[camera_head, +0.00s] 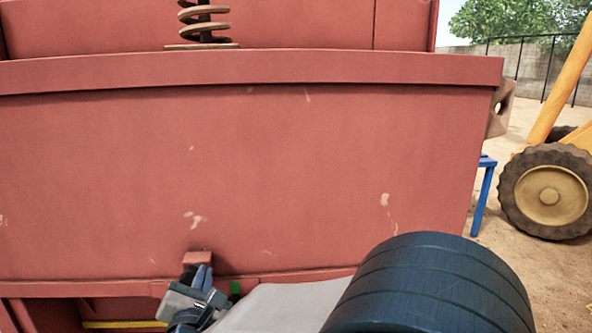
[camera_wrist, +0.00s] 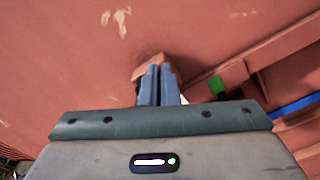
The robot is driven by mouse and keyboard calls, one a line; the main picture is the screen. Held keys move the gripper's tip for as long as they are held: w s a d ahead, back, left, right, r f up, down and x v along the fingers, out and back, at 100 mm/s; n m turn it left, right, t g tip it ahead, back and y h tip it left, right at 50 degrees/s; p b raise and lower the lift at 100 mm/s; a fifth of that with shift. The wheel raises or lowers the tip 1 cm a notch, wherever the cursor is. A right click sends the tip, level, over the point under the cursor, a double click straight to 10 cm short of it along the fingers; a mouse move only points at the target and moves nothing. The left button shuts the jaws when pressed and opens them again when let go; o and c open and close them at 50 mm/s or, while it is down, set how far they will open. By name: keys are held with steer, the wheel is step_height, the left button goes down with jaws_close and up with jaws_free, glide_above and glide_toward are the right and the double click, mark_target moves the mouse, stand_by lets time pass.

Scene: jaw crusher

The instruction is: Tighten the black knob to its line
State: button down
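My gripper (camera_head: 203,273) is low in front of the red crusher wall in the head view, just below a small red block (camera_head: 197,257) on that wall. In the wrist view my gripper's two blue-grey fingers (camera_wrist: 159,82) stand close together with a narrow dark gap, over the same block (camera_wrist: 165,65). A dark bit, perhaps the edge of the black knob (camera_wrist: 138,89), shows left of the fingers. The rest of the knob is hidden behind them, and no line can be made out. I cannot tell whether the fingers grip the knob.
A green patch (camera_head: 235,288) sits right of my gripper on the lower ledge. The red wall (camera_head: 280,180) fills most of the head view. A coil spring (camera_head: 204,20) stands above. A blue stand (camera_head: 483,195) and a yellow wheeled machine (camera_head: 549,193) are at the right.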

steer(key=shift+d+f, duration=0.1)
steer(key=shift+f, duration=0.15)
steer(key=shift+d+r, duration=0.1)
steer(key=shift+r, duration=0.05)
steer(key=s+d+b, duration=0.1)
steer(key=s, duration=0.5)
steer(key=shift+r, duration=0.25)
